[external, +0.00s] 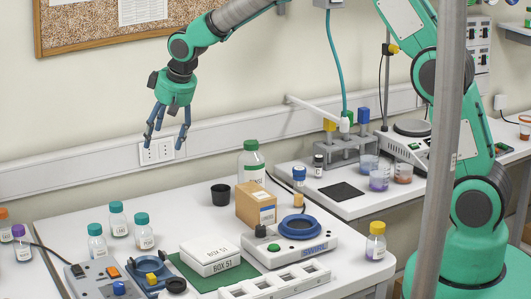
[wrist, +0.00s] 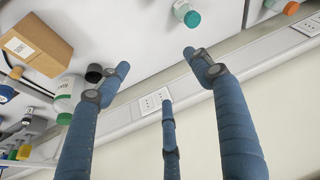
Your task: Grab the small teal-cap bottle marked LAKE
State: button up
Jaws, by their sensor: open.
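Several small clear bottles with teal caps stand at the left of the table: one at the back (external: 118,221), one at front left (external: 97,243) and one at front right (external: 145,233). Their labels are too small to read, so I cannot tell which is marked LAKE. One small teal-cap bottle (wrist: 184,11) shows at the top of the wrist view, beyond the fingertips. My gripper (external: 164,143) is open and empty, fingers spread and pointing down, high above the table's back edge in front of the wall. Its fingers also show in the wrist view (wrist: 157,61).
A large green-cap bottle (external: 251,165), black cup (external: 221,195) and cardboard box (external: 256,205) stand at the back middle. Purple-cap (external: 22,243) and orange-cap (external: 5,228) bottles stand far left. A wall rail (external: 80,178) runs behind.

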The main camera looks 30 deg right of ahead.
jog(key=b, duration=0.1)
send_near(120, 206)
jog(key=f, duration=0.1)
jog(key=shift+w+f+n, duration=0.15)
jog(key=shift+w+n, duration=0.25)
jog(key=shift+w, duration=0.05)
jog(key=shift+f, duration=0.1)
jog(key=shift+x, duration=4.25)
jog(key=shift+a, duration=0.1)
jog(key=shift+b+x, duration=0.4)
jog(key=shift+x, duration=2.2)
jog(key=shift+s, duration=0.15)
jog(key=c, duration=1.3)
